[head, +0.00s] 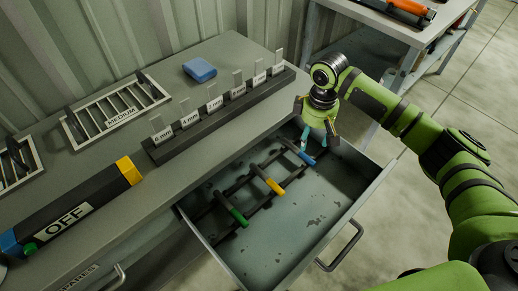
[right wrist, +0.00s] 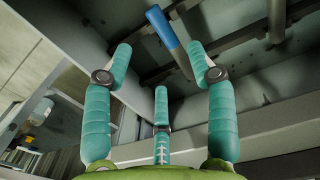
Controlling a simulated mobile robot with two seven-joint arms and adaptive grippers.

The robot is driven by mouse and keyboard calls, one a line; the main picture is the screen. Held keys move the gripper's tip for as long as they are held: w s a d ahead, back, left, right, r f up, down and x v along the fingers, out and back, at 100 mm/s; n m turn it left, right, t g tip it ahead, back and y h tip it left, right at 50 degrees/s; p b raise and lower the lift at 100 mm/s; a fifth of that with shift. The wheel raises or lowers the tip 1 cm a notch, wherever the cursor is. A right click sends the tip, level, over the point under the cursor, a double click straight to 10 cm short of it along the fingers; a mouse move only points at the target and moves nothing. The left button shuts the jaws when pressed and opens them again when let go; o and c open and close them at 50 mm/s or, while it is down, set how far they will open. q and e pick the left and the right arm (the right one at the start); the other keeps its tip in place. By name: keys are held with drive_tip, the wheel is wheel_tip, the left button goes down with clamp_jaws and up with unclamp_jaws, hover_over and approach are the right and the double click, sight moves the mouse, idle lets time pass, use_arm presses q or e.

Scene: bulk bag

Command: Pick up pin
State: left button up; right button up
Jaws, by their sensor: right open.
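An open drawer (head: 325,215) holds pins with coloured ends lying on a dark rack. The blue pin (head: 307,158) lies farthest back, the yellow pin (head: 275,187) in the middle and the green pin (head: 238,216) nearest. My right gripper (head: 314,142) is at the back of the drawer, above and beside the blue pin. In the right wrist view the blue pin (right wrist: 163,27) lies beyond the spread teal fingers of my right gripper (right wrist: 160,70), with nothing between them. The gap to the pin is hard to judge. My left gripper is out of view.
A dark block with labelled slots (head: 215,118) runs along the worktop above the drawer. A blue block (head: 200,70), wire racks (head: 118,108) and a black bar marked OFF (head: 75,210) lie on the worktop. The drawer's walls and handle (head: 341,247) border the space.

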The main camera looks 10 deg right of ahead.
drive_tip(key=shift+w+a+f, duration=0.1)
drive_tip(key=shift+a, duration=0.25)
drive_tip(key=f, duration=0.1)
drive_tip(key=d+f, duration=0.1)
drive_tip(key=f, duration=0.1)
drive_tip(key=shift+s+d+f, duration=0.15)
drive_tip(key=shift+s+f, duration=0.1)
drive_tip(key=shift+f, duration=0.15)
drive_tip(key=f, duration=0.3)
drive_tip(key=shift+a, duration=0.3)
drive_tip(key=shift+f, duration=0.15)
clamp_jaws()
drive_tip(key=shift+w+r, duration=0.1)
drive_tip(key=shift+r, duration=0.35)
drive_tip(key=r, duration=0.3)
drive_tip(key=shift+s+d+r, duration=0.25)
drive_tip(key=shift+s+r, duration=0.1)
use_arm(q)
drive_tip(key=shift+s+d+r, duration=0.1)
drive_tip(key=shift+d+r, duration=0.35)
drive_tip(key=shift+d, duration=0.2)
use_arm(e)
drive_tip(key=s+d+r, duration=0.5)
drive_tip(key=s+r, duration=0.1)
drive_tip(key=s, duration=0.3)
drive_tip(key=shift+s+r, duration=0.25)
drive_tip(key=shift+s, duration=0.15)
